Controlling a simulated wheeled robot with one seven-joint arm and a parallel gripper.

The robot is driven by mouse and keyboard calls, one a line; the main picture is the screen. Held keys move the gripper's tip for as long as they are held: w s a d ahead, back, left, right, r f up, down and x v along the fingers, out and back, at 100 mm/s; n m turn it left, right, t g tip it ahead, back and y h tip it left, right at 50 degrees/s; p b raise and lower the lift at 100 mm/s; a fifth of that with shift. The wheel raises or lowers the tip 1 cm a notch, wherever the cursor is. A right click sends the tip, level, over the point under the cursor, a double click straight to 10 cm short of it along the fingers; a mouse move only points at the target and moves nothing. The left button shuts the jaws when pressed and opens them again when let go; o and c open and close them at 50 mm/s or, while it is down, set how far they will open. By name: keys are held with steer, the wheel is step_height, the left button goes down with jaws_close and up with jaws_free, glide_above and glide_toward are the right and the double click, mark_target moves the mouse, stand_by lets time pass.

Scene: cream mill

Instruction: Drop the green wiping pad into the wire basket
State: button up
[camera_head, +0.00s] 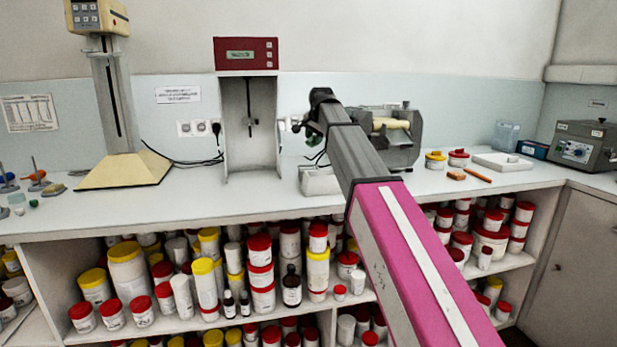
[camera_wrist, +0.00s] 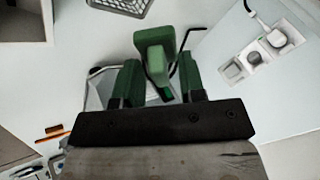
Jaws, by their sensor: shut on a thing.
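The green wiping pad (camera_wrist: 155,50) shows in the wrist view as a green block with a lighter, wider top. It sits between the green fingers of my gripper (camera_wrist: 160,78), which is shut on it. A grey mesh wire basket (camera_wrist: 122,6) shows in part at the top of the wrist view, apart from the pad, with the rest of it cut off. In the head view, my arm hides most of my gripper, and I cannot make out the wire basket there.
A white bench (camera_head: 110,205) runs along the wall. A grey roller machine (camera_head: 400,150) stands beside my arm, with a red-topped stand (camera_head: 246,55) to the left. Right are small tubs (camera_head: 435,160) and a white tray (camera_head: 502,162). Wall sockets (camera_wrist: 265,55) are near my gripper.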

steer(key=shift+d+f, duration=0.1)
steer(key=shift+f, duration=2.3)
steer(key=o, duration=0.9)
steer(key=v, duration=1)
steer(key=shift+s+r, duration=0.15)
steer(key=shift+r, duration=0.2)
